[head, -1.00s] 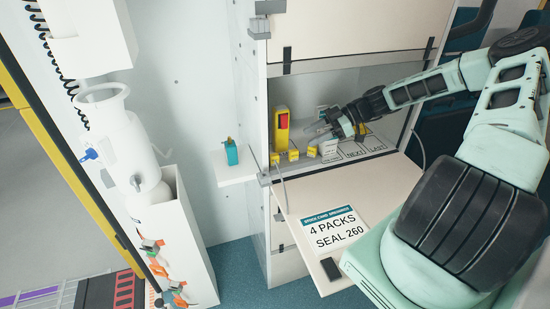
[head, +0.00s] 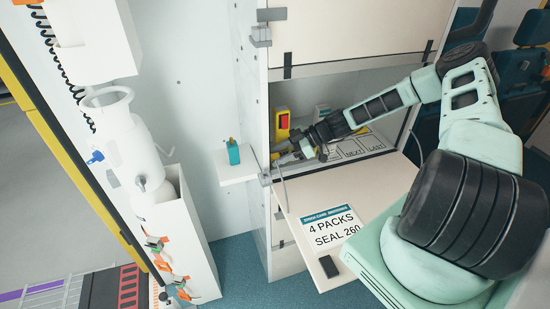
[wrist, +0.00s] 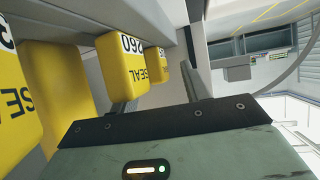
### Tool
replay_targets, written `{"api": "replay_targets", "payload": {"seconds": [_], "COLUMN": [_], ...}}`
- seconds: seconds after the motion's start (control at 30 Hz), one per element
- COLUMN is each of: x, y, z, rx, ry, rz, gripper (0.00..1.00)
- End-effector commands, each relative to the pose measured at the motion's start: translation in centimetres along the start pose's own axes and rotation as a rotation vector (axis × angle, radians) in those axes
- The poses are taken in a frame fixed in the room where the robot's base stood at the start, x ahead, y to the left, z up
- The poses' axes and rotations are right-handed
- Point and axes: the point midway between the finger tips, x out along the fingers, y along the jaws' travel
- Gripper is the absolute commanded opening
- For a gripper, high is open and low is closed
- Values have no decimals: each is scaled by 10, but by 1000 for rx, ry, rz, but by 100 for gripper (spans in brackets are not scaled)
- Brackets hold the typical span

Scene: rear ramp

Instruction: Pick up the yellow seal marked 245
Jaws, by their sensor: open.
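Several yellow seals hang or stand in a row in the wrist view. The middle seal (wrist: 125,62) reads 260. A seal at the left edge (wrist: 14,85) shows SEAL and a digit that looks like 3. A smaller seal (wrist: 160,65) lies just right of the 260 one, its number unreadable. I cannot read 245 on any of them. My gripper (wrist: 155,95) is open, its fingers close to the 260 seal and the smaller one. In the head view my gripper (head: 288,152) is inside the shelf opening and covers most of the seals.
A yellow device with a red patch (head: 283,124) stands at the shelf's left. A fold-down flap (head: 300,208) carries a card (head: 332,229) reading 4 PACKS SEAL 260 and a black object (head: 329,267). A teal bottle (head: 233,151) sits on a side ledge.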

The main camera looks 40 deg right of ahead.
Motion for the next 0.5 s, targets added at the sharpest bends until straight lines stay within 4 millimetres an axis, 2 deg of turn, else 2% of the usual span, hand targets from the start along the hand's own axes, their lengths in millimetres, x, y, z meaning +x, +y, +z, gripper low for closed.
{"api": "replay_targets", "payload": {"seconds": [0.17, 0.23, 0.33, 0.37, 0.5], "x": [0, 0, 0, 0, 0], "y": [0, 0, 0, 0, 0], "z": [0, 0, 0, 0, 0], "rx": [0, 0, 0, 0, 0], "ry": [0, 0, 0, 0, 0], "rz": [1, 1, 1, 1, 1], "gripper": [46, 33, 5, 0, 0]}}
